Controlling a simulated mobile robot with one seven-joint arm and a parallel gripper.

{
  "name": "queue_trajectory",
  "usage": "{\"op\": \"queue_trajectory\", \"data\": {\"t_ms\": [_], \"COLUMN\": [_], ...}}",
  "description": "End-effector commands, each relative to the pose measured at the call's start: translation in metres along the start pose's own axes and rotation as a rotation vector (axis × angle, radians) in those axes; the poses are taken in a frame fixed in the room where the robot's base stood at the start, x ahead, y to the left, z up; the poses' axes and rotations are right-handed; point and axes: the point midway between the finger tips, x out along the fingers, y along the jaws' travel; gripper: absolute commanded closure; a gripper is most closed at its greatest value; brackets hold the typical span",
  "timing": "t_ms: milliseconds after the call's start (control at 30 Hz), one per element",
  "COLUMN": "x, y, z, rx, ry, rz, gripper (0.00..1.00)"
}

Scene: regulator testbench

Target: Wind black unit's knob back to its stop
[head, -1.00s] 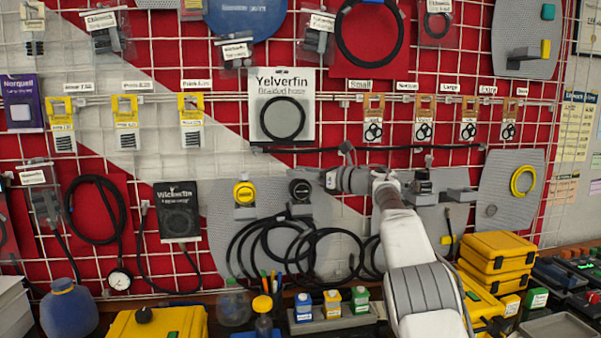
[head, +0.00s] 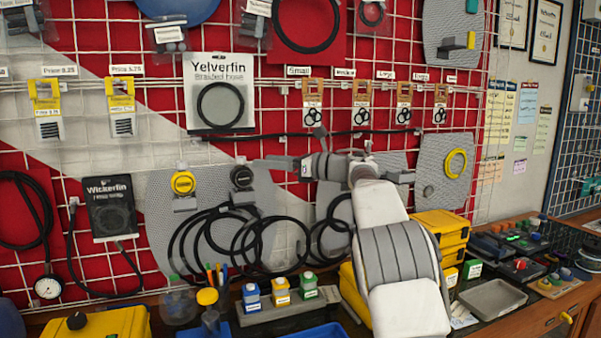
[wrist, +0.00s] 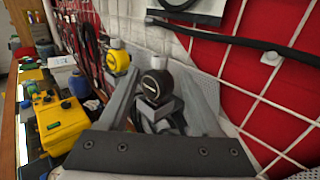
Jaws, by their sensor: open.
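The black unit (head: 242,178) has a round black dial and hangs on a grey perforated panel (head: 212,205), right of a matching yellow unit (head: 183,183). My gripper (head: 268,165) is just right of the black unit in the head view. In the wrist view the black unit (wrist: 155,84) shows between my two spread grey fingers (wrist: 163,72), with a grey cap on top and grey blocks below it. The fingers are open and hold nothing. I cannot tell whether either finger touches the unit, or where its knob's stop is.
Black hose coils (head: 255,245) hang below the units. The yellow unit (wrist: 117,60) is close to the left in the wrist view. A black hose (wrist: 250,42) runs along the wire grid at right. Bottles, a yellow case (head: 112,322) and a grey tray (head: 492,300) crowd the bench.

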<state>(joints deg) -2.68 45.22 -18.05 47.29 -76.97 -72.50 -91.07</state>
Motion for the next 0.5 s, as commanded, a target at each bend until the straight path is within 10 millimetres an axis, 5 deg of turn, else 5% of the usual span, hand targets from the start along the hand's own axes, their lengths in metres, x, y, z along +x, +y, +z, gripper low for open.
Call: {"op": "queue_trajectory", "data": {"t_ms": [200,500], "x": [-0.052,-0.085], "y": [-0.001,0.000], "z": [-0.001,0.000], "rx": [0.001,0.000], "ry": [0.000,0.001], "rz": [-0.004,0.000], "gripper": [0.35,0.35]}}
